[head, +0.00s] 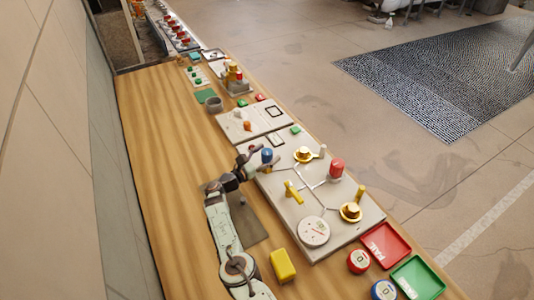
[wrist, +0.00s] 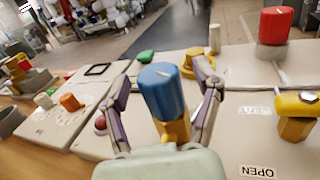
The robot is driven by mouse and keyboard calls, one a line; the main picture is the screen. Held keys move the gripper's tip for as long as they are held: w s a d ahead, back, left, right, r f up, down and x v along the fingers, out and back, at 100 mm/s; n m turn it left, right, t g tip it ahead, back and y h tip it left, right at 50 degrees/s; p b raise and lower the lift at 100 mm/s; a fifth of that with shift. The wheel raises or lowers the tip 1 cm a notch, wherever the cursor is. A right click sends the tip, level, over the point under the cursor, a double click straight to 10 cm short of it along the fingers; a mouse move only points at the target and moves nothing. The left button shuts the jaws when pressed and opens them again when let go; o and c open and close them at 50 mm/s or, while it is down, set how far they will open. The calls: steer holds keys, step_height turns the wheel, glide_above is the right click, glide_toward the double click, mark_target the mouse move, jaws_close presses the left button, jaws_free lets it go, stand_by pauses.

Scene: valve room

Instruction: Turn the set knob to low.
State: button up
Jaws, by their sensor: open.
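A blue knob (wrist: 160,92) with a pale mark on its top stands on a yellow stem in the wrist view. In the head view the blue knob (head: 267,155) is at the upper left corner of the valve panel (head: 283,212). My gripper (wrist: 166,84) is open, with one finger on each side of the blue knob. Whether the fingers touch it I cannot tell. In the head view my gripper (head: 254,160) is beside the knob, on its left. No "set" or "low" label is readable, so I cannot confirm which knob is the set knob.
A red knob (head: 336,168), a yellow lever (head: 293,192), brass valves (head: 350,212) and a round gauge (head: 314,231) are on the same panel. A red tray (head: 384,245) and a green tray (head: 418,279) lie at the near right. Bare wood is free at left.

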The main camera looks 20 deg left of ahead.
steer(key=shift+c, duration=0.3)
steer(key=c, duration=1.1)
steer(key=shift+d+n+t+y, duration=0.1)
steer(key=shift+n+t+y, duration=0.6)
steer(key=shift+y, duration=0.4)
steer(key=n+y, duration=0.2)
steer(key=y, duration=0.1)
steer(key=shift+n+t+y, duration=0.3)
steer(key=shift+n, duration=0.1)
steer(key=shift+n+y, duration=1.2)
steer(key=shift+y, duration=0.75)
steer(key=shift+n+y, duration=1.2)
steer(key=shift+y, duration=0.75)
steer(key=o, duration=1.2)
steer(key=shift+c, duration=0.2)
